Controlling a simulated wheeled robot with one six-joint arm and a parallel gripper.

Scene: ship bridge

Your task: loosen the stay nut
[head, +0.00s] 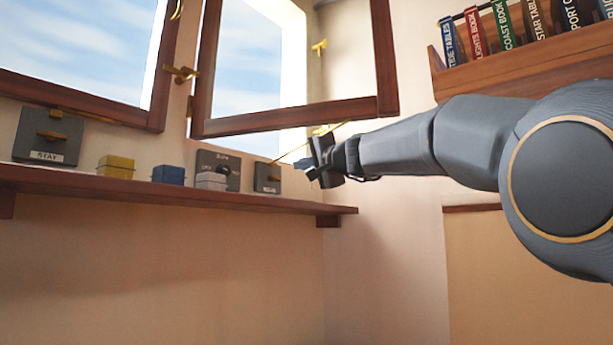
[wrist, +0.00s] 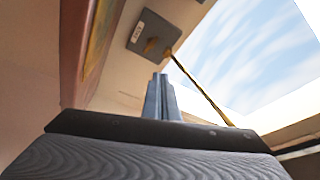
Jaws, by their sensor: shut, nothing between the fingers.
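In the wrist view a grey plate (wrist: 138,30) with a small white label carries a brass piece (wrist: 150,46), which may be the stay nut. A thin brass-and-dark stay bar (wrist: 200,84) runs from beside it toward the bright window. In the head view a thin bar (head: 290,153) runs from the small right-hand plate (head: 262,180) toward the open window. My gripper (head: 303,164) is just right of that plate, near the bar. Its fingers (wrist: 160,84) are shut and empty, pointing toward the plate, apparently apart from it. The label is too small to read surely.
The open casement (head: 290,120) hangs above my forearm. A wooden shelf (head: 180,190) below holds yellow (head: 116,166), blue (head: 168,174) and pale (head: 211,180) blocks. A plate marked STAY (head: 48,140) stands far left; a knobbed plate (head: 222,166) is mid-shelf. A bookshelf (head: 520,62) is upper right.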

